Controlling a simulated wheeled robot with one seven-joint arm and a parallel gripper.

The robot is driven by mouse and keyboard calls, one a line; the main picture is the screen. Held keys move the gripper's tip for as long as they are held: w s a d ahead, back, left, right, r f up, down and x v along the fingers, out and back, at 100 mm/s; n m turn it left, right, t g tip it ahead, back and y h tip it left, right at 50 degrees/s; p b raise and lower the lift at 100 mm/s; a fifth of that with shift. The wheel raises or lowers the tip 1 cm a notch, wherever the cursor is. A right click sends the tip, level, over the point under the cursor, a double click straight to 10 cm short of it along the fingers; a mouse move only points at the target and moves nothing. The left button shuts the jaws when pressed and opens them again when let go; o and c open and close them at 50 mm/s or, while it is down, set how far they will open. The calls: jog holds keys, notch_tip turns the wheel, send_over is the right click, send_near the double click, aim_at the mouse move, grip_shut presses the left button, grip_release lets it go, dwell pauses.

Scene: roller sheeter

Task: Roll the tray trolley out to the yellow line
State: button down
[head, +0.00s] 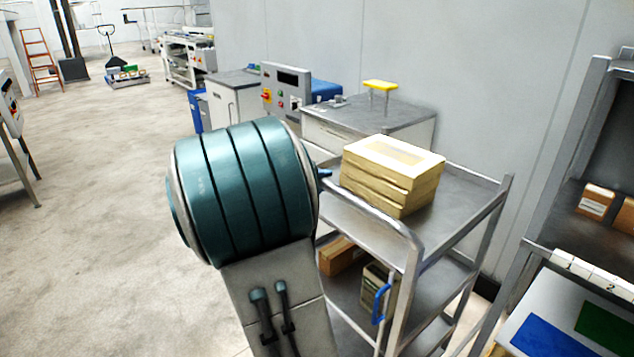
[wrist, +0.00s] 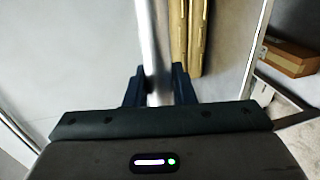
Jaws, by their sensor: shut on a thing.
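The tray trolley (head: 462,200) is a grey steel cart with shelves, standing right of my arm in the head view. A stack of cream boxes (head: 392,172) lies on its top shelf, and brown boxes (head: 340,256) sit on a lower one. In the wrist view my gripper (wrist: 158,82) is shut on the trolley's handle bar (wrist: 154,45), with a dark finger on each side of the tube. In the head view my arm hides most of the gripper and the gripped part of the bar. No yellow line on the floor shows in either view.
A grey cabinet (head: 410,122) and a control panel (head: 287,88) stand behind the trolley along the wall. A rack (head: 560,165) with boxes stands close on the right. Concrete floor (head: 95,190) lies open to the left. A loaded pallet truck (head: 127,80) stands far back.

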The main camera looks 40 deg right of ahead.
jog(key=c, duration=1.3)
grip_release()
jog(key=shift+d, duration=0.1)
jog(key=a+r, duration=0.1)
jog(key=a, duration=0.3)
jog(key=a+r, duration=0.1)
jog(key=a, duration=0.4)
jog(key=a+b, duration=0.1)
jog(key=a, duration=0.3)
jog(key=shift+a+r, duration=0.35)
jog(key=shift+r, duration=0.05)
